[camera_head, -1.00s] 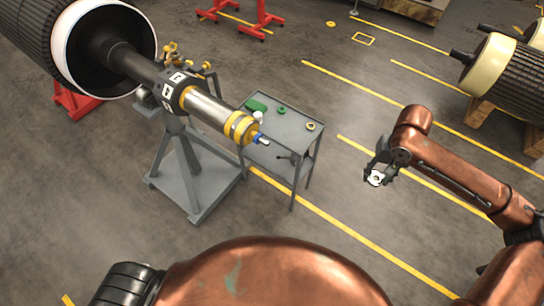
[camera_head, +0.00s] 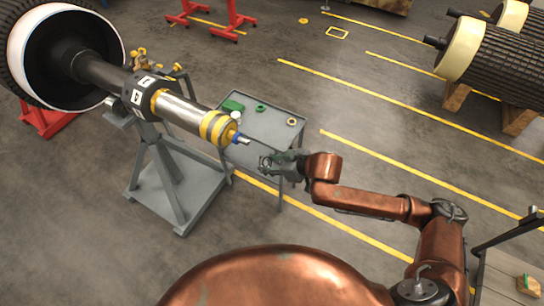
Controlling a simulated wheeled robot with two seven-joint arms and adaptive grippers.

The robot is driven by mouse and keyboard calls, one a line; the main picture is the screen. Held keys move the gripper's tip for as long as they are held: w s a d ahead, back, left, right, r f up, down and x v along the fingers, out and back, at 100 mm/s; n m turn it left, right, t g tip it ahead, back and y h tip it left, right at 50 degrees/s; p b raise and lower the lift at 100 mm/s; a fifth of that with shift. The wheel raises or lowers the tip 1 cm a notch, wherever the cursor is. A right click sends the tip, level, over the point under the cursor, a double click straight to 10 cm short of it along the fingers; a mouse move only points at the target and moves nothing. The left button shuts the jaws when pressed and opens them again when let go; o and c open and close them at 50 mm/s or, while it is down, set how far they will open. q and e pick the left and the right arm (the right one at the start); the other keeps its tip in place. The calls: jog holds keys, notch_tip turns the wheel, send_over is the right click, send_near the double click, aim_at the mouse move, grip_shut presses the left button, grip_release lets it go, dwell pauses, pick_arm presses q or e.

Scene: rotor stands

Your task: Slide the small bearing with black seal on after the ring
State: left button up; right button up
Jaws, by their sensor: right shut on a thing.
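The rotor shaft (camera_head: 185,111) points down and right from its stand. Its end carries yellow bands (camera_head: 217,128), a blue ring (camera_head: 236,137) and a thin silver tip (camera_head: 245,141). My right gripper (camera_head: 268,163) is just right of and below the tip in the picture, apart from it. It is shut on the small bearing (camera_head: 265,162), which shows as a small dark and pale ring, partly hidden by the fingers. Its seal is too small to make out. My left gripper is not in view.
A grey cart (camera_head: 272,132) stands behind the shaft end, with a green block (camera_head: 232,106), a green ring (camera_head: 260,108) and a yellow ring (camera_head: 291,122) on it. The shaft stand (camera_head: 178,190) is at left.

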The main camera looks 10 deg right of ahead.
jog(key=y, duration=0.1)
jog(key=w+a+n+t+y+b, duration=0.1)
jog(key=y, duration=0.1)
jog(key=n+y+b, duration=0.1)
jog(key=y, duration=0.1)
jog(key=shift+w+a, duration=0.2)
jog(key=shift+w, duration=0.1)
jog(key=d+t+y+b, duration=0.1)
jog(key=d+r+t+y+b, duration=0.1)
jog(key=shift+w+d+r+t+y, duration=0.15)
jog(key=shift+w+r+t+y, duration=0.15)
jog(key=shift+w+a+r, duration=0.4)
jog(key=shift+w+a, duration=0.2)
jog(key=shift+a, duration=0.05)
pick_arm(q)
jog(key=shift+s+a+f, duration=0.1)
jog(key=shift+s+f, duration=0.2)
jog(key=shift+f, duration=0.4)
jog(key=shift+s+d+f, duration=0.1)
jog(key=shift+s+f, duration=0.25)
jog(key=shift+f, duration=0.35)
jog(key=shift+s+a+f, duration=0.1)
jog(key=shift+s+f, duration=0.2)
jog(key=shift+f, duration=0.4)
pick_arm(e)
jog(key=shift+x, duration=1.45)
